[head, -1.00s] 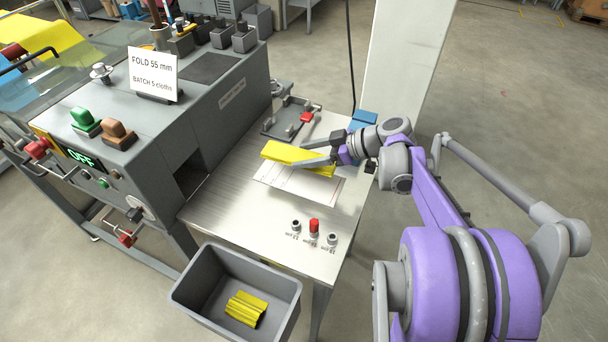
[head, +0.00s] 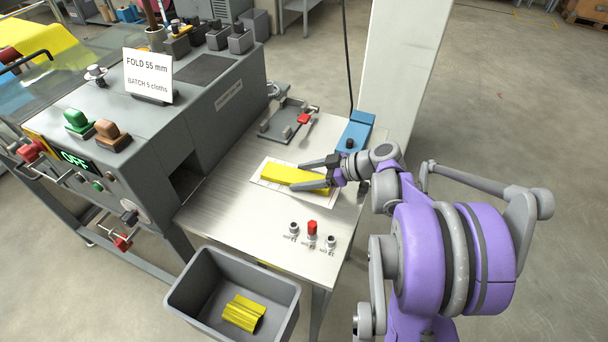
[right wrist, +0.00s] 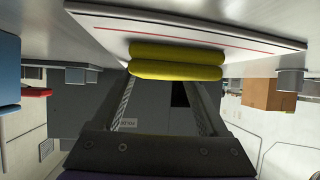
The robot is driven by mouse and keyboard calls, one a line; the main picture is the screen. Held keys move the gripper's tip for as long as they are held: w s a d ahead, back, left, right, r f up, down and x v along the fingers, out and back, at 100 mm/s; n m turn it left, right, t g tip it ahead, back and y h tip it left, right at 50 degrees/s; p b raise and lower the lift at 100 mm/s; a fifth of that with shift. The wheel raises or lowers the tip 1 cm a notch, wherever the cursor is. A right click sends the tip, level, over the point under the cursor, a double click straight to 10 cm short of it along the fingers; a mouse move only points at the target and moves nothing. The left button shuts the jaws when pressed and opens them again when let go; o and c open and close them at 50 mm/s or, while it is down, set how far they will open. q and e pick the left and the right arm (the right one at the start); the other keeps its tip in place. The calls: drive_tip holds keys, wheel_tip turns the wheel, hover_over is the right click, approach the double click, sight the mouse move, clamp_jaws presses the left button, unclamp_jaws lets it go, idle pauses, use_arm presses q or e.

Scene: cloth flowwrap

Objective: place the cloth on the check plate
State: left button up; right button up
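The folded yellow cloth (head: 288,175) lies on the white check plate (head: 272,188) on the steel table. In the right wrist view the cloth (right wrist: 177,62) shows as two stacked rounded folds against the plate (right wrist: 245,34), which carries a red line. My right gripper (head: 312,176) is at the cloth's right end, its fingers spread apart on either side of it. The right wrist view shows the fingers (right wrist: 163,92) wide apart, with the cloth at their tips. Whether either finger touches it is unclear. My left gripper is out of view.
A grey machine (head: 215,125) with a display reading OFF stands left of the table. A grey bin (head: 190,292) holding yellow cloth (head: 243,312) is in front. Small posts and a red button (head: 312,228) sit near the table's front; a blue block (head: 355,133) is behind the gripper.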

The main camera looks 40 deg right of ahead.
drive_tip(key=shift+o, duration=1.4)
drive_tip(key=shift+r, duration=0.3)
drive_tip(key=v, duration=1.2)
drive_tip(key=shift+f+p, duration=0.15)
drive_tip(key=shift+p, duration=0.25)
